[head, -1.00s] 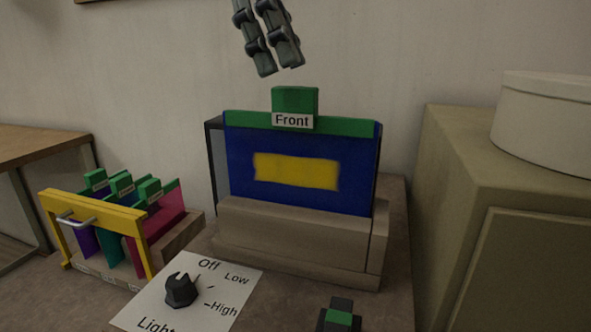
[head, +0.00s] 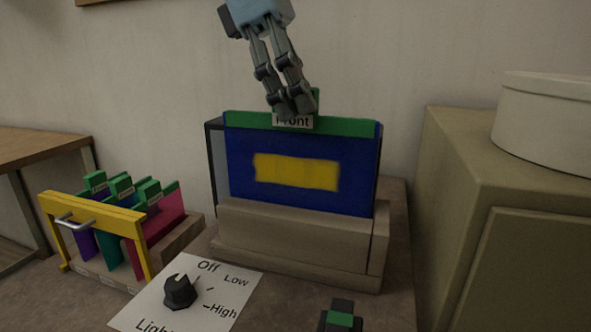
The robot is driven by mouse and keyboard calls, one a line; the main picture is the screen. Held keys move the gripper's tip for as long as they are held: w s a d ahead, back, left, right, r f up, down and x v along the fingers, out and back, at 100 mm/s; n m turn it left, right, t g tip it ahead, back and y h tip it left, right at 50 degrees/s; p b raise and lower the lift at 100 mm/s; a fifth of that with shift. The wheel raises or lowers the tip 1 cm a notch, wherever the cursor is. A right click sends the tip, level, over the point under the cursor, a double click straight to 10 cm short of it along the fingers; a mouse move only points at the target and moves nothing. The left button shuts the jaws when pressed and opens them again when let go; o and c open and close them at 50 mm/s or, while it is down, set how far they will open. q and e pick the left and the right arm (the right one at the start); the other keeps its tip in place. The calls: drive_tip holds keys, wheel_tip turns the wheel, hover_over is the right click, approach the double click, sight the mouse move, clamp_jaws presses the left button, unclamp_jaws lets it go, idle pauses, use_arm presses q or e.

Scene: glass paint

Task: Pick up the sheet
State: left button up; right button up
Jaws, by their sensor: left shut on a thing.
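The sheet (head: 240,190) is a blue panel with a yellow rectangle and a green top strip. It stands upright in the beige-brown holder (head: 290,230) at the middle of the head view. Its green tab, labelled "Front", sticks up at the top centre. My left gripper (head: 291,110) has come down from above and is shut on this tab, covering part of the tab and label. The sheet's lower edge is hidden in the holder. My right gripper does not show.
A rack with a yellow front bar (head: 100,212) holds purple, teal and pink sheets (head: 160,230) at the left. A dial (head: 179,292) on a white card marked Off, Low, High is in front. A cabinet (head: 500,190) with a white round box (head: 550,115) stands at the right.

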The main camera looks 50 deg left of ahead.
use_arm(q)
drive_tip(key=shift+r, duration=0.1)
clamp_jaws()
drive_tip(key=shift+a+r, duration=0.1)
drive_tip(key=shift+r, duration=0.4)
wheel_tip(320, 180, up, 17)
drive_tip(key=p, duration=0.4)
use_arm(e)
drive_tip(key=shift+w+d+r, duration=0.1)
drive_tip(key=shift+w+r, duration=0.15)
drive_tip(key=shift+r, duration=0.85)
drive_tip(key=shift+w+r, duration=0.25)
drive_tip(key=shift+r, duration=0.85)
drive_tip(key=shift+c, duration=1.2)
use_arm(q)
drive_tip(key=shift+f, duration=0.1)
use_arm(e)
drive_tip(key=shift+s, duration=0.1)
